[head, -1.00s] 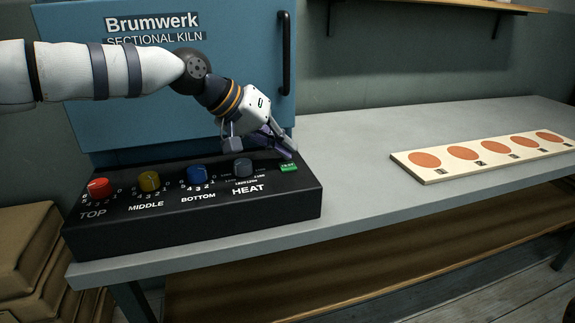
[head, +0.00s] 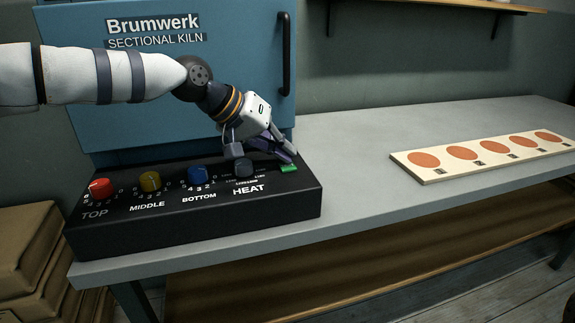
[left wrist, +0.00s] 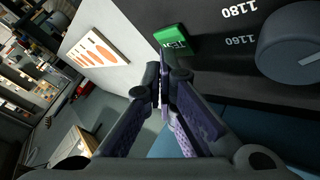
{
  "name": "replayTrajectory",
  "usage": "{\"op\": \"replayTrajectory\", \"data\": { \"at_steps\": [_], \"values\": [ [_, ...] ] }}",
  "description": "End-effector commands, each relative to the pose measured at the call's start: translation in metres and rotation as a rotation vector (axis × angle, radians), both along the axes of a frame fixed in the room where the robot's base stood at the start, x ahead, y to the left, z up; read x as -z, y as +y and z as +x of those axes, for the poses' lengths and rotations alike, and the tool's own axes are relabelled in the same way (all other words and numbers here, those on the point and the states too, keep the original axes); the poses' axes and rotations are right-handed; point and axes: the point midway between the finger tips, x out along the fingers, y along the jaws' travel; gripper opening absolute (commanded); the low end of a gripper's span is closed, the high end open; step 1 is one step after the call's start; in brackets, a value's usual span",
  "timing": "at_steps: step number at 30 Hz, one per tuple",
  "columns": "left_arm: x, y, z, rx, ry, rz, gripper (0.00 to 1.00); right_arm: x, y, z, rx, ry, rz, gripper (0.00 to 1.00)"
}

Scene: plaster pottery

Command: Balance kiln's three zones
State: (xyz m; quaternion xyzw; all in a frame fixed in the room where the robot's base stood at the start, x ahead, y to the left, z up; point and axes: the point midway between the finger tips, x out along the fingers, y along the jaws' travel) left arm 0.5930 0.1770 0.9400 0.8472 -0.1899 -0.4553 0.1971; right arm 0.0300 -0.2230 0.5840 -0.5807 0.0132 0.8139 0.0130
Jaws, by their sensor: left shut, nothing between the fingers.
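The blue Brumwerk sectional kiln (head: 130,75) stands at the back left. Its black control box (head: 190,222) sits in front on the grey bench. The box has a red TOP knob (head: 100,188), a yellow MIDDLE knob (head: 150,181), a blue BOTTOM knob (head: 197,174) and a dark grey HEAT knob (head: 244,168). A green button (head: 289,168) lies right of the HEAT knob. It also shows in the left wrist view (left wrist: 175,41), beside the HEAT knob (left wrist: 291,45). My left gripper (head: 289,157) is shut and empty, its tips at or just above the green button; contact is unclear. My right gripper is out of view.
A pale board (head: 435,178) with several orange discs lies on the bench (head: 350,180) to the right. The bench between box and board is clear. Brown stacked boxes (head: 28,255) stand at the lower left. A black handle (head: 286,55) runs down the kiln's right side.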

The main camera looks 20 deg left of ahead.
Motion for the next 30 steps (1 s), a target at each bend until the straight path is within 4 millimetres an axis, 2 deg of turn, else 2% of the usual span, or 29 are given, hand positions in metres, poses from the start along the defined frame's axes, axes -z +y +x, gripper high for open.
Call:
{"op": "replayTrajectory", "data": {
  "at_steps": [20,30],
  "values": [
    [0.0080,0.0000,-0.0002,0.001,0.001,0.000,0.00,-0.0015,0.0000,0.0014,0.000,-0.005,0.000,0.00],
    [0.0051,0.0001,-0.0003,-0.001,0.000,0.001,0.00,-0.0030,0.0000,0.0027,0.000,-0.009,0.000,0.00]
  ]
}}
